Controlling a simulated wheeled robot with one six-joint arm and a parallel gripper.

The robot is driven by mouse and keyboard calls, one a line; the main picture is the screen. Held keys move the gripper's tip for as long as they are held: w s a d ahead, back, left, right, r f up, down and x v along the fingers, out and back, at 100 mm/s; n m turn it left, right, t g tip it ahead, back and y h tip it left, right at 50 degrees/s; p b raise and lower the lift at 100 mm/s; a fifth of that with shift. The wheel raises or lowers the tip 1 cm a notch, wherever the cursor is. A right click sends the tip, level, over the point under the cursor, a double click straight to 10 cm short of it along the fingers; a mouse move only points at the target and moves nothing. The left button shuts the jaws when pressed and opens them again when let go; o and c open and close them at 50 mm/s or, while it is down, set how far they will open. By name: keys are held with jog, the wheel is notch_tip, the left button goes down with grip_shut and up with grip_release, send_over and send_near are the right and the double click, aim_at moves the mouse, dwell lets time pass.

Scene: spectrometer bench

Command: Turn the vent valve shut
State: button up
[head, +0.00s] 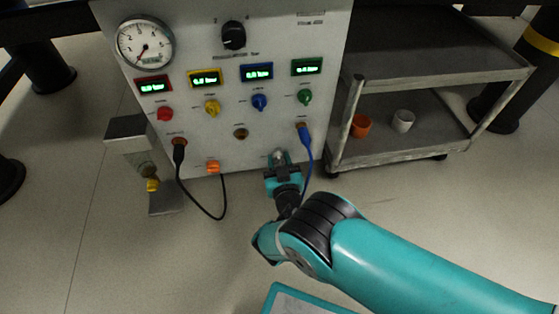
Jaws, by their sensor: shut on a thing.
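The grey upright panel (270,130) carries several valves and knobs. My gripper (279,163) is at the panel's lower right, below the blue cable's plug. It is shut on a small pale grey fitting (278,154), which I take to be the vent valve. The jaws hide most of it, so its handle angle cannot be read. An orange knob (213,167) sits left of my gripper, low on the panel. The label by the gripped part is too small to read.
A blue cable (308,158) hangs just right of my gripper. A black cable (190,196) loops at the left. Above are coloured knobs, lit displays and a round gauge (145,43). A grey cart (440,60) with two cups stands right. Floor in front is mostly clear.

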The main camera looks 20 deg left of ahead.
jog(key=n, duration=0.4)
jog(key=shift+f, duration=0.1)
jog(key=n, duration=0.3)
jog(key=shift+s+n, duration=0.1)
jog(key=shift+n, duration=0.3)
jog(key=n+b, duration=0.1)
jog(key=n, duration=0.3)
jog(key=shift+f, duration=0.15)
jog(key=shift+a+n+b, duration=0.1)
jog(key=shift+n+b, duration=0.35)
jog(key=shift+n, duration=1.65)
jog(key=o, duration=0.9)
jog(key=shift+s, duration=0.1)
